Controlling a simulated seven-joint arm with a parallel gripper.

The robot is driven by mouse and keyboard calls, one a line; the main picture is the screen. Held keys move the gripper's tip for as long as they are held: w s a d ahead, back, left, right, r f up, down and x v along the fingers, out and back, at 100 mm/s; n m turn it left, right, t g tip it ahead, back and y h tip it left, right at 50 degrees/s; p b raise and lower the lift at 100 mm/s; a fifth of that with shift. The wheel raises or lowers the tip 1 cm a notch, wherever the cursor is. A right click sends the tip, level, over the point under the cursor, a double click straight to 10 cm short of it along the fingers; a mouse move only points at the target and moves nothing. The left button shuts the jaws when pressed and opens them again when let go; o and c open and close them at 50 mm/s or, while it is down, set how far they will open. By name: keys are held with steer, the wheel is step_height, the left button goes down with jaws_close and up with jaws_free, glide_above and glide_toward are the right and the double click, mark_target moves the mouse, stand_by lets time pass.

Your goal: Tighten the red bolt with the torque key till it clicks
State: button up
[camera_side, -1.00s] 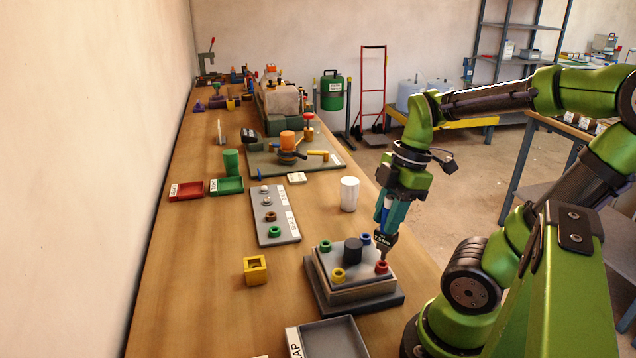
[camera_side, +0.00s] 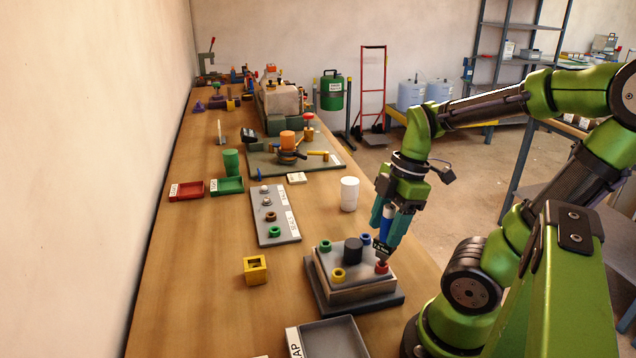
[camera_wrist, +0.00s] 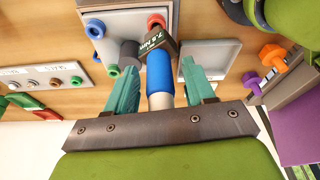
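The torque key (camera_side: 386,224) has a blue handle and a dark head marked 7.5 Nm. Its lower end is at the red bolt (camera_side: 381,267), at the right front corner of the grey block (camera_side: 352,290). Whether its tip is seated in the bolt is hard to tell. The wrist view shows the blue handle (camera_wrist: 159,76) and the red bolt (camera_wrist: 156,20) beyond the dark head. My gripper (camera_side: 387,233) has its teal fingers on either side of the handle. In the wrist view my gripper (camera_wrist: 160,68) is open, with gaps beside the handle.
The block also carries green (camera_side: 325,246), blue (camera_side: 365,239) and yellow (camera_side: 339,275) bolts around a dark cylinder (camera_side: 353,250). A grey tray (camera_side: 328,338) lies in front. A white cup (camera_side: 349,193) stands behind. A yellow square holder (camera_side: 255,270) is at left.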

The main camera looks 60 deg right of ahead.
steer(key=shift+r, duration=0.1)
steer(key=v, duration=1.6)
steer(key=shift+s+d+r, duration=0.1)
steer(key=shift+d+r, duration=0.05)
steer(key=shift+r, duration=0.1)
steer(key=w+a+m+g+h, duration=0.2)
steer(key=w+a+m, duration=0.15)
steer(key=m, duration=0.35)
steer(key=f, duration=1.7)
steer(key=shift+s+f, duration=0.1)
steer(key=shift+s, duration=0.3)
